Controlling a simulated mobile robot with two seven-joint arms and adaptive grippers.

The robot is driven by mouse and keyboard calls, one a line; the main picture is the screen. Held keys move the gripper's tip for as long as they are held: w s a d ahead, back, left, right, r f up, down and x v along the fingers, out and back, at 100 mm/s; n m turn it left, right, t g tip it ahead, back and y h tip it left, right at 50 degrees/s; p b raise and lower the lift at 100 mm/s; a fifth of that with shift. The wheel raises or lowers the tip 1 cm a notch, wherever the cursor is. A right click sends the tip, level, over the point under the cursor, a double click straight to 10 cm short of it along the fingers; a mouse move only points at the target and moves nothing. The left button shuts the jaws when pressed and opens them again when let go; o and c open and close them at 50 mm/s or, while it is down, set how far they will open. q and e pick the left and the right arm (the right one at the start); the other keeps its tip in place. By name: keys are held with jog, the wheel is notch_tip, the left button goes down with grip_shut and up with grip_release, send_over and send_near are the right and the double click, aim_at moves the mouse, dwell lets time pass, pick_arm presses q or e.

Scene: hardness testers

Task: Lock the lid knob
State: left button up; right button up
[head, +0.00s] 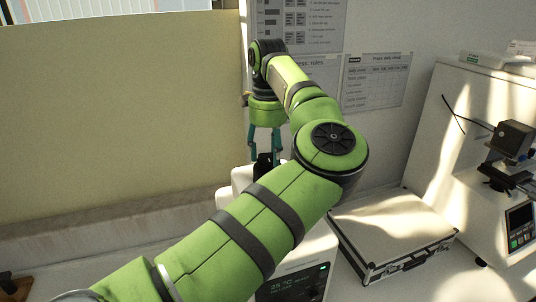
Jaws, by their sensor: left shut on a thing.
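My left gripper (264,155) points down with its teal fingers shut on the black lid knob (264,168). The knob stands at the top of a white bench device (240,178). My green left arm covers most of this device, including most of its lid. Its dark front display (303,282) shows 25 °C below my arm. The knob is small and partly covered, so I cannot tell its turn angle. My right gripper is not in view.
A silver case with black edges (390,225) lies on the bench right of the device. A white hardness tester (495,190) with a small screen stands at far right. Paper sheets (375,82) hang on the wall behind. A beige panel (120,115) fills the left background.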

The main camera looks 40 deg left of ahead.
pick_arm(q)
jog(key=m+b, duration=0.2)
jog(key=m, duration=0.1)
jog(key=shift+f+m, duration=0.2)
jog(key=shift+m, duration=0.1)
jog(key=m+b, duration=0.2)
jog(key=m, duration=0.2)
jog(key=shift+m, duration=0.3)
jog(key=m+b, duration=0.2)
jog(key=m, duration=0.2)
jog(key=shift+m+b, duration=0.5)
jog(key=shift+m, duration=1.3)
jog(key=o, duration=1.1)
jog(key=shift+o, duration=0.2)
jog(key=shift+r, duration=0.1)
